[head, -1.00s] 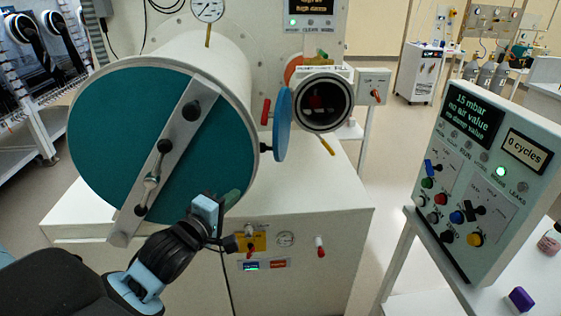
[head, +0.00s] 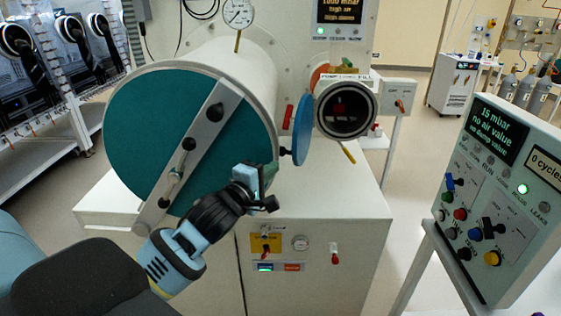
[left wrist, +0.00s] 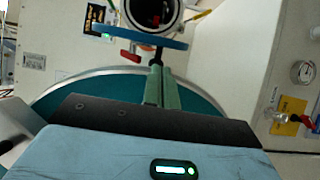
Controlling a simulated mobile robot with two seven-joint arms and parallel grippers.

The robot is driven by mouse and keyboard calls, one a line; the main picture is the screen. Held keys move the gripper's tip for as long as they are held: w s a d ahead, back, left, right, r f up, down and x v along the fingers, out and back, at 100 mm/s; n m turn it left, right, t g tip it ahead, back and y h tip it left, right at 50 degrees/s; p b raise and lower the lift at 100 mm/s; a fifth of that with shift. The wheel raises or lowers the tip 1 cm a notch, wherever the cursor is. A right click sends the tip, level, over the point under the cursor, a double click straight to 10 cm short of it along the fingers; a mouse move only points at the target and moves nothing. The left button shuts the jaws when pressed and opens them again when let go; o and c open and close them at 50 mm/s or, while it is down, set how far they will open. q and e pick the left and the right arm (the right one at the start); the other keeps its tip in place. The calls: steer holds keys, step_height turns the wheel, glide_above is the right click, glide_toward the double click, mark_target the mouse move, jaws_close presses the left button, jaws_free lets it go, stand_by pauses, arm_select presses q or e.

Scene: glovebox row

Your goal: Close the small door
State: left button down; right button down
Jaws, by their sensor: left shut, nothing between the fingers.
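The small door (head: 302,129) is a blue round disc. It stands open, swung out at the left of the small port (head: 346,107), whose dark round mouth is uncovered. In the left wrist view the small door (left wrist: 150,36) shows nearly edge-on across the top, below the small port (left wrist: 160,14). My left gripper (head: 268,172) is just below and left of the door, in front of the big teal door (head: 150,140). In the left wrist view its green fingers (left wrist: 160,88) are together and empty, pointing towards the door's black knob (left wrist: 157,56). Contact cannot be told.
The big teal door with its diagonal bar (head: 190,143) closes the large cylinder. A red handle (head: 288,117) is left of the small door. A white cabinet (head: 340,220) stands below. A control panel (head: 490,200) is at the right. The floor between is clear.

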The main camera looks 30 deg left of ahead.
arm_select(q)
steer(key=w, duration=0.5)
stand_by(0.4)
